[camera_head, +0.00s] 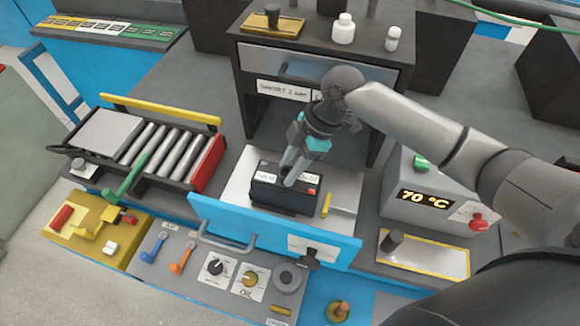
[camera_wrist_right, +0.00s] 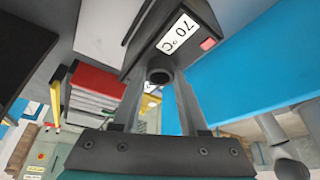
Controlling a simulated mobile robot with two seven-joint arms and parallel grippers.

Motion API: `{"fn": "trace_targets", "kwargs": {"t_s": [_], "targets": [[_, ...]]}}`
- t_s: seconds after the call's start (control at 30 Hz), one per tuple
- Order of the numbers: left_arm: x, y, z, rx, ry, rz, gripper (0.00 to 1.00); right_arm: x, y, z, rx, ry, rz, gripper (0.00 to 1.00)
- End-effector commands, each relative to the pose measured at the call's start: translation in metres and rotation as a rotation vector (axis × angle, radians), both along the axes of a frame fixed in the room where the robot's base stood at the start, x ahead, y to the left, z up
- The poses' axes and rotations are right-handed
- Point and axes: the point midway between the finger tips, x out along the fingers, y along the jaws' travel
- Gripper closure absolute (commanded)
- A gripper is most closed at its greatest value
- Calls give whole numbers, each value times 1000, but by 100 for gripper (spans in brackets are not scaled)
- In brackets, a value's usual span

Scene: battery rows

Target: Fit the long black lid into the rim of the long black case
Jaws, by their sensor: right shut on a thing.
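A black box-shaped piece (camera_head: 283,200) with white labels and a small red patch sits in the open blue-fronted drawer (camera_head: 270,232). In the right wrist view the black piece (camera_wrist_right: 150,45) has a "70 °C" label and a round dark knob (camera_wrist_right: 160,74). My right gripper (camera_head: 289,177) reaches down onto its top, shut on the knob; the fingers (camera_wrist_right: 160,85) hide part of it. I cannot tell whether this piece is the lid alone or lid and case together. My left gripper is not in view.
The dark cabinet (camera_head: 400,125) stands behind and around the drawer. A grey box with a "70 °C" display (camera_head: 432,198) stands to the right. A panel of levers and dials (camera_head: 205,262) lies in front. A green lever (camera_head: 125,185) stands by the tray.

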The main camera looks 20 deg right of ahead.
Motion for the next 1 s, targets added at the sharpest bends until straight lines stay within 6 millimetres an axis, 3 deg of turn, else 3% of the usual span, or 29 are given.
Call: {"fn": "trace_targets", "kwargs": {"t_s": [0.37, 0.4, 0.63, 1.0], "targets": [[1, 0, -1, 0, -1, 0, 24, 0, 0, -7, -1, -1, 0, 100], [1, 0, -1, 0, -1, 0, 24, 0, 0, -6, -1, -1, 0, 53], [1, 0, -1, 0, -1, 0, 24, 0, 0, -6, -1, -1, 0, 27], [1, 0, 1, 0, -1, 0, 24, 1, -4, 3, 0, -3, -1, 27]]}}
